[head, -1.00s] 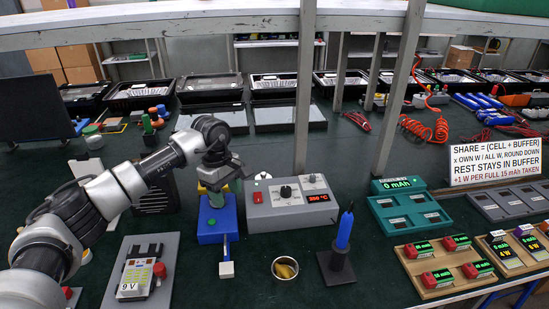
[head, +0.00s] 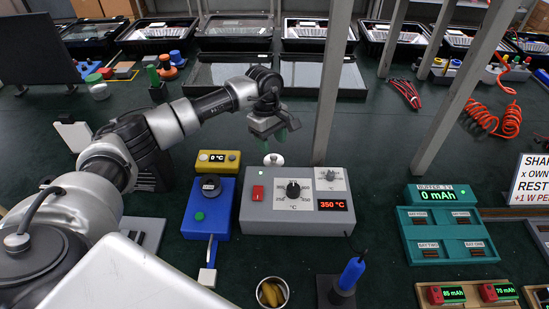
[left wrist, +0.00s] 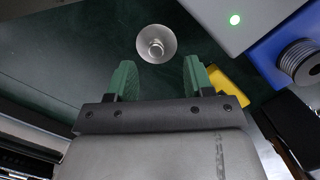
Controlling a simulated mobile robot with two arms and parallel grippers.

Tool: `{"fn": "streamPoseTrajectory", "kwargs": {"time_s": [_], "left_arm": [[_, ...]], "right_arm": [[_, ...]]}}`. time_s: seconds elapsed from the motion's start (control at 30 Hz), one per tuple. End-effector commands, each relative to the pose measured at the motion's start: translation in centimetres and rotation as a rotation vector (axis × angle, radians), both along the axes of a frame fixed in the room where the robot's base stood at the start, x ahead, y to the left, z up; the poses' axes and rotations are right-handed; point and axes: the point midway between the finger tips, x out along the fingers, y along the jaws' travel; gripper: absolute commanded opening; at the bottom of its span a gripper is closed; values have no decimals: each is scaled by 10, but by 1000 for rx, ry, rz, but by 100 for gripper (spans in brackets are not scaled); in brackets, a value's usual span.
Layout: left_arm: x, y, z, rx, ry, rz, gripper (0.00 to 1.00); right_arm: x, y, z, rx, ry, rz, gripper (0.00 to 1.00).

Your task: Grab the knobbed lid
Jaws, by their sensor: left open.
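The knobbed lid (head: 273,159) is a small pale round piece on the dark green table, just behind the grey control box. In the left wrist view the lid (left wrist: 156,44) shows from above as a silvery disc with a round knob in its middle. My left gripper (head: 284,131) is above and behind the lid in the head view, green fingers apart and empty. In the left wrist view the lid is ahead of the gap between the green fingertips (left wrist: 157,72), apart from both. My right gripper is not in view.
The grey control box (head: 298,208) reads 350 °C and stands in front of the lid. A blue device (head: 204,222) and a yellow meter (head: 218,161) stand to its left. A grey post (head: 333,85) rises close to the right of my gripper. Open table lies behind the lid.

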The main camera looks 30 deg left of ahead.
Motion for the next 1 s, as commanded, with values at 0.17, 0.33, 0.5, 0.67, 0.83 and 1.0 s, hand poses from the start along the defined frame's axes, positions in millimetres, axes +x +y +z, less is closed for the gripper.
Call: {"fn": "streamPoseTrajectory", "kwargs": {"time_s": [0.17, 0.33, 0.5, 0.67, 0.83, 1.0], "left_arm": [[1, -1, -15, 0, 2, 1, 52], [4, -2, -41, -1, 3, 0, 52], [3, -3, -55, 1, 0, 0, 52], [4, -3, -56, 1, -1, 0, 52], [4, -3, -56, 1, 0, 0, 35], [4, -3, -56, 1, 0, 0, 9]], "right_arm": [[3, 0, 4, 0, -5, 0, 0], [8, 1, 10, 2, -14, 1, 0], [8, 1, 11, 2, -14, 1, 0], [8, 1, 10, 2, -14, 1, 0], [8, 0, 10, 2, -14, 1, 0], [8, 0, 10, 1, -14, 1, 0]]}}
